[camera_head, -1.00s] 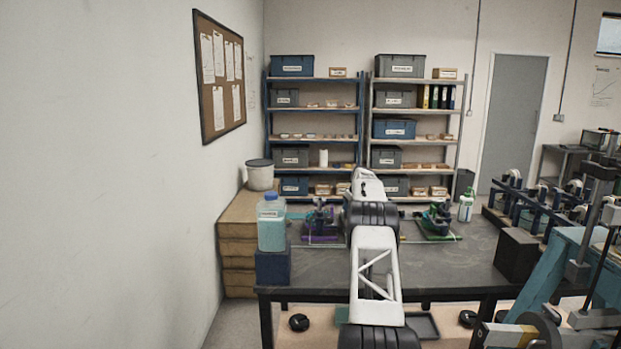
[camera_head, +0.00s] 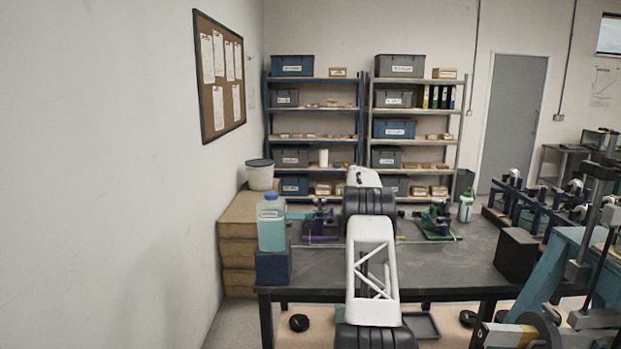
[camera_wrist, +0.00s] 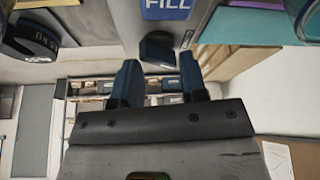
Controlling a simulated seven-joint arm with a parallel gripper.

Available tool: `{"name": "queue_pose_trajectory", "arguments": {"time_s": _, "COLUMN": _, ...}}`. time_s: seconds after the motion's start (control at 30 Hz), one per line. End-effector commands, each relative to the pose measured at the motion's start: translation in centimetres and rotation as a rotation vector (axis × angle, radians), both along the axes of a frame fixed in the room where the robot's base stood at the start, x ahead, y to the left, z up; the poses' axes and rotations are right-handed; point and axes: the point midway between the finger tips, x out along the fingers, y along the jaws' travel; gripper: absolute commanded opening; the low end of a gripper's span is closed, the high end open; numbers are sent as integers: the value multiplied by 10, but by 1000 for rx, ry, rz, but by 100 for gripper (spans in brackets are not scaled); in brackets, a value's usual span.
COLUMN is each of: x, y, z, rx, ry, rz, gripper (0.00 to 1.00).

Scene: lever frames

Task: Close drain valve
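In the wrist view my gripper (camera_wrist: 158,75) has two dark blue fingers standing apart, with a gap between them. A small dark block (camera_wrist: 158,50), perhaps a lever end, shows between and just beyond the fingertips; I cannot tell whether it touches them. Past it is a blue label (camera_wrist: 167,8) reading FILL on a grey surface. A dark rounded piece (camera_wrist: 35,40) with white lettering, hard to read, is at the upper left. No drain valve can be told for sure. In the head view my arm hides the gripper; a purple-based fixture (camera_head: 321,222) and a green-based fixture (camera_head: 438,220) stand either side.
The dark table (camera_head: 460,265) has a bottle of blue liquid (camera_head: 271,222) on a dark blue block (camera_head: 273,266) at its left. A black block (camera_head: 517,255) and a row of lever frames (camera_head: 560,210) are at right. A green-capped bottle (camera_head: 466,205) stands at the back.

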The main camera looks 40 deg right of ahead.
Motion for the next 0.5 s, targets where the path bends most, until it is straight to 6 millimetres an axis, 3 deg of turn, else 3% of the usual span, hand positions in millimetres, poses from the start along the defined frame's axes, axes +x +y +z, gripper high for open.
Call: {"name": "queue_pose_trajectory", "arguments": {"time_s": 0.5, "x": -21, "y": 12, "z": 59, "rx": -1, "ry": -2, "rz": 1, "gripper": 38}}
